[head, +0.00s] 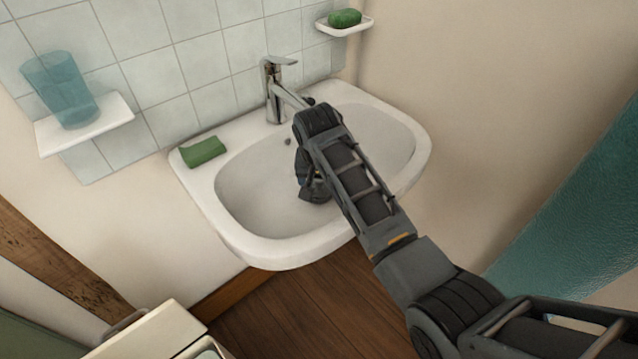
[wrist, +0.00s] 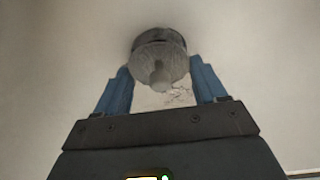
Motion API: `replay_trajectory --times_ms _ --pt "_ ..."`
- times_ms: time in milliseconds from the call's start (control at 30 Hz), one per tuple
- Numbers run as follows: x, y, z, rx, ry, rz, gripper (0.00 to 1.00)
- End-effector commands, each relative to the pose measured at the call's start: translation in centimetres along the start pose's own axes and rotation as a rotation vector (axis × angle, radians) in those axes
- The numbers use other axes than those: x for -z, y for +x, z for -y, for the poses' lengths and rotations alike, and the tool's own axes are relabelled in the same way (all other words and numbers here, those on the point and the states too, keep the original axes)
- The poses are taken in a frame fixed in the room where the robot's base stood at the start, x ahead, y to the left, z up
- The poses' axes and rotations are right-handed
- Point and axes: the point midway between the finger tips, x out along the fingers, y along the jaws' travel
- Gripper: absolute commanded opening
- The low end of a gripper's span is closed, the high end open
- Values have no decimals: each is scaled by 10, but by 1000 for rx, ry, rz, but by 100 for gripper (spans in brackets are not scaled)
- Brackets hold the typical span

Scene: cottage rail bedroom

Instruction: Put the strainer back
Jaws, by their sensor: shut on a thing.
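The strainer (wrist: 160,50) is a round grey metal piece with a pale knob, seen between and just beyond my blue fingertips in the wrist view. My gripper (wrist: 160,68) is shut on it. A dark band shows along the strainer's far side; I cannot tell whether this is its own side or the drain's edge. In the head view my gripper (head: 314,190) is low inside the white sink basin (head: 255,190), right of its middle. My arm hides the strainer and the drain there.
The chrome faucet (head: 272,92) stands at the back rim, close to my wrist. A green sponge (head: 203,152) lies on the left rim. A blue cup (head: 62,90) stands on a left shelf (head: 95,130). Green soap (head: 345,18) sits on a right dish. Pale debris (wrist: 180,95) shows between my fingers.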

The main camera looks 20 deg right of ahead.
Motion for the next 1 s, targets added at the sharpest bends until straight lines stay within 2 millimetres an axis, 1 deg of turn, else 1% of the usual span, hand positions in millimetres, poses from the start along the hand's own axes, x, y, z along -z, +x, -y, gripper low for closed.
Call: replay_trajectory --times_ms 33,100,200,467,600,633,867,1000 --pt "2 2 3 -1 -1 1 26" --pt "-2 8 1 -2 -1 3 26" --pt "-2 12 1 -1 0 1 26" --pt "-2 12 1 0 0 1 26" --pt "-4 16 1 -1 0 2 26" --pt "-3 15 1 -1 0 1 74" --pt "-3 14 1 0 0 1 96" --pt "-3 14 1 0 0 1 96"
